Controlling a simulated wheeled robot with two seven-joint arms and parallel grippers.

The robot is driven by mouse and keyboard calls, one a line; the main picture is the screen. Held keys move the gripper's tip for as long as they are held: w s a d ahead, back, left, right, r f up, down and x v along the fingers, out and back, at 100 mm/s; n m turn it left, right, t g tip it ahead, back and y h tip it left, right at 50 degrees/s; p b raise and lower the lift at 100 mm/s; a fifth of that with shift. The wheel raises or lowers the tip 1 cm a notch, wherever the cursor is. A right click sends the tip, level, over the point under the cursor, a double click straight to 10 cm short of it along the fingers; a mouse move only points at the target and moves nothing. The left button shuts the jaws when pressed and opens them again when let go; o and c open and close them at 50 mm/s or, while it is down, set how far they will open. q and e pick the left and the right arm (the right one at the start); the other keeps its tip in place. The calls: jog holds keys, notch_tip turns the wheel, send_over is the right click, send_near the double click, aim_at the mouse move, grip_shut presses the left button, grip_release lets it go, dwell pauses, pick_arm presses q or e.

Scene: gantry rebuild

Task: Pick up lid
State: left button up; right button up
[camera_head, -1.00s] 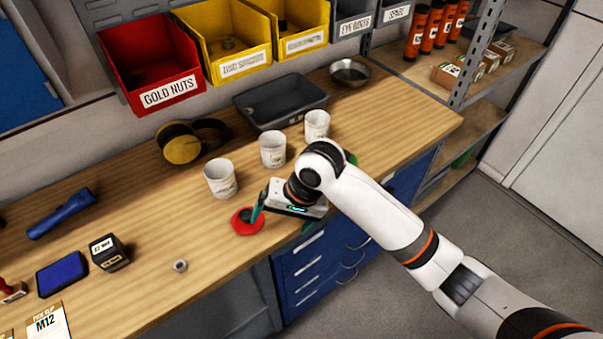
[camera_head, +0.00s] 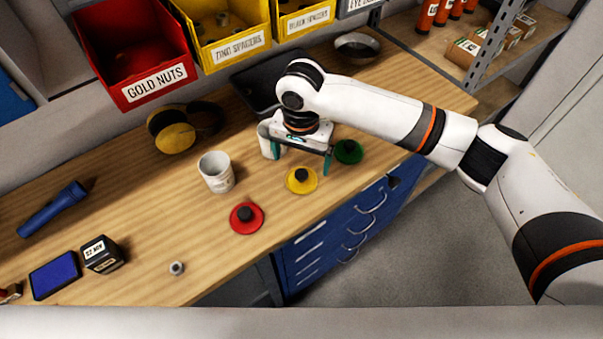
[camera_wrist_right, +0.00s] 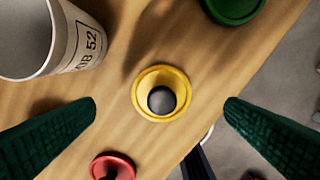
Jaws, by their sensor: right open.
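Three round lids with black knobs lie on the wooden bench: red (camera_head: 238,224), yellow (camera_head: 294,186) and green (camera_head: 341,157). My right gripper (camera_head: 301,160) is open and empty, above the bench near the yellow lid. In the right wrist view, the yellow lid (camera_wrist_right: 143,101) is centred between the spread, dark green fingertips (camera_wrist_right: 160,104), with nothing touching it. The green lid (camera_wrist_right: 238,10) is cut by the top edge there, and the red lid (camera_wrist_right: 122,163) by the bottom edge. My left gripper is not in view.
A white cup (camera_head: 217,174) stands left of the gripper; another (camera_head: 264,139) is partly hidden behind it. Yellow-black earmuffs (camera_head: 173,136), a dark tray (camera_head: 252,84) and parts bins (camera_head: 135,50) are behind. The bench's front edge is close to the lids.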

aim_at(302, 172)
jog(key=shift+f, duration=0.25)
jog(key=f+p, duration=0.1)
jog(key=f, duration=0.3)
jog(key=shift+s+f+p, duration=0.15)
jog(key=shift+s+p, duration=0.05)
jog(key=shift+p, duration=0.15)
jog(key=shift+f, duration=0.4)
jog(key=shift+c, duration=0.5)
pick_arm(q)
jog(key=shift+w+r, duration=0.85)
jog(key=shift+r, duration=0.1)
pick_arm(e)
jog(key=c, duration=0.9)
